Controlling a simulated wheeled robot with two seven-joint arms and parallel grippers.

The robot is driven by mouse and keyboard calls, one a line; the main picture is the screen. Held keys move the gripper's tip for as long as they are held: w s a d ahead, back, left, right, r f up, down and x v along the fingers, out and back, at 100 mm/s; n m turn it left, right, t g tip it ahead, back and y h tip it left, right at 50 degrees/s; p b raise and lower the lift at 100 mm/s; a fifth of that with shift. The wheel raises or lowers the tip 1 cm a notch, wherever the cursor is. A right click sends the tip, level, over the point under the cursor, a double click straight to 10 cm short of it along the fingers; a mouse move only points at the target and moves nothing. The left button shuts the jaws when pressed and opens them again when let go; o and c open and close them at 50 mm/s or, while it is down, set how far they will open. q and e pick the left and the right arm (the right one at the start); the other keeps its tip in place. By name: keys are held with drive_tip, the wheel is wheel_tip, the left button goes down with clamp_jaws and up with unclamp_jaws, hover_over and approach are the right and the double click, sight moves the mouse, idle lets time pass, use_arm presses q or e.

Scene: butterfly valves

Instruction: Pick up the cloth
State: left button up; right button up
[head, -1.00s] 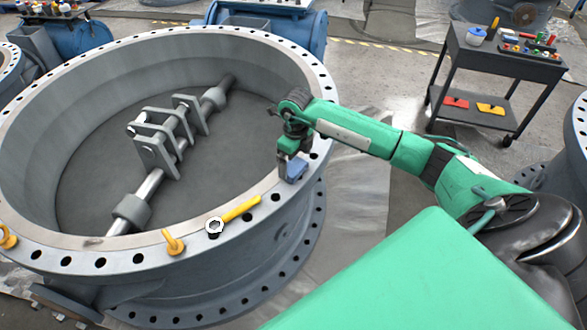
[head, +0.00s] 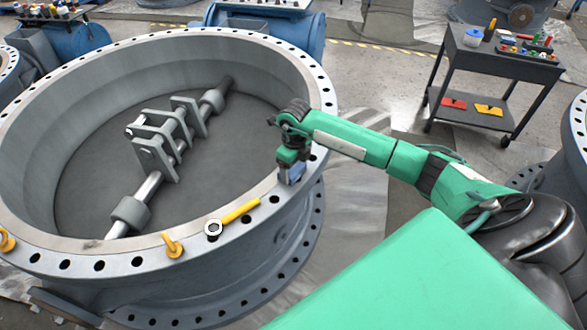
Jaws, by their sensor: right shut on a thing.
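The cloth (head: 295,173) is a small blue piece at the right part of the valve's flange rim. My right gripper (head: 291,166) comes down on it from above and is shut on it. The fingers hide part of the cloth. I cannot tell whether the cloth still touches the rim. My left gripper does not show.
The large grey butterfly valve (head: 100,256) has a rim with bolt holes. A yellow-handled tool (head: 236,216) and a yellow eye bolt (head: 173,245) are on the rim, left of the gripper. A dark cart (head: 495,62) with tools stands at the upper right.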

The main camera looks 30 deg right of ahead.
sight(294, 169)
wheel_tip(294, 169, up, 20)
idle(0.4)
drive_tip(key=shift+f, duration=0.1)
